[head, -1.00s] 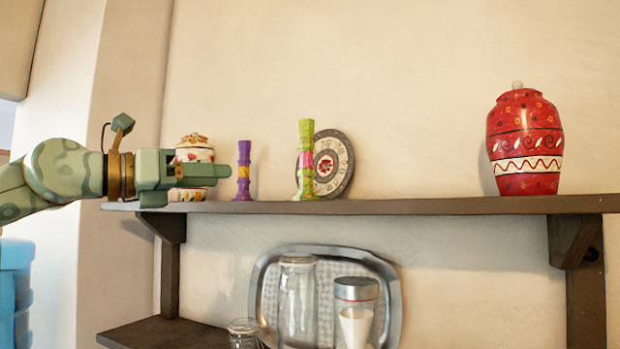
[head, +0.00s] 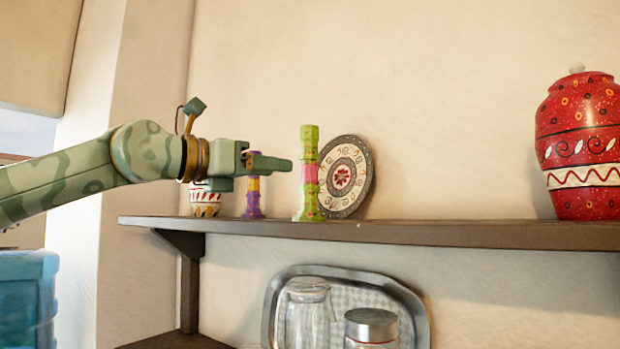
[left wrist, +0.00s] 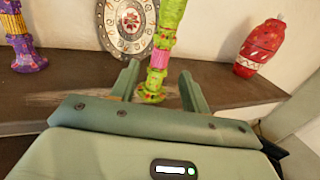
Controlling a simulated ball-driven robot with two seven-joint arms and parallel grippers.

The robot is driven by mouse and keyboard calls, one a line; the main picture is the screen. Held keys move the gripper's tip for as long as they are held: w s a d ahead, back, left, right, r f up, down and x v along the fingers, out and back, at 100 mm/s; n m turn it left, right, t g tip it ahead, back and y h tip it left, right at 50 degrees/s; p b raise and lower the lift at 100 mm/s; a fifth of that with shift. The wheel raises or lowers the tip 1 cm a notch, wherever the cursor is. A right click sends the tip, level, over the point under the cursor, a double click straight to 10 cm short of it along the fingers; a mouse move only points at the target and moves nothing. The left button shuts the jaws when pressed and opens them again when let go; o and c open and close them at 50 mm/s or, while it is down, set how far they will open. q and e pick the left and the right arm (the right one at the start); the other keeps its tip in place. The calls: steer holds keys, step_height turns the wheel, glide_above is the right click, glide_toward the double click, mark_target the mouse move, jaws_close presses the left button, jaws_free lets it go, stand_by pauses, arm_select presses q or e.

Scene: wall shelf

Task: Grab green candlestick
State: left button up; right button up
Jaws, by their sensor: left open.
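The green candlestick (head: 309,175) with a pink middle band stands upright on the upper shelf in the head view. My left gripper (head: 268,162) is just left of it, with its fingers pointing toward it, and covers part of the purple candlestick behind. In the left wrist view the green candlestick (left wrist: 160,60) stands ahead, between the lines of the two open fingers of my left gripper (left wrist: 158,82). The gripper is open and empty. Whether a finger touches the candlestick cannot be told. My right gripper is not in view.
The purple candlestick (head: 252,203) and a white patterned jar (head: 205,205) stand to the left on the shelf (head: 440,232). A decorated plate (head: 352,190) leans close behind the green candlestick. A red jar (head: 583,150) stands far right, with clear shelf between.

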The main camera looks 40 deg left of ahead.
mark_target(304, 170)
arm_select(q)
steer(key=p+x, duration=0.1)
steer(key=x, duration=0.3)
steer(key=shift+w, duration=0.1)
steer(key=p+x, duration=0.3)
steer(key=x, duration=0.1)
steer(key=shift+r, duration=0.2)
steer(key=shift+w+d+f, duration=0.15)
steer(key=shift+w, duration=0.35)
steer(key=shift+s, duration=0.3)
steer(key=c, duration=0.9)
jaws_close()
steer(key=shift+w, duration=0.1)
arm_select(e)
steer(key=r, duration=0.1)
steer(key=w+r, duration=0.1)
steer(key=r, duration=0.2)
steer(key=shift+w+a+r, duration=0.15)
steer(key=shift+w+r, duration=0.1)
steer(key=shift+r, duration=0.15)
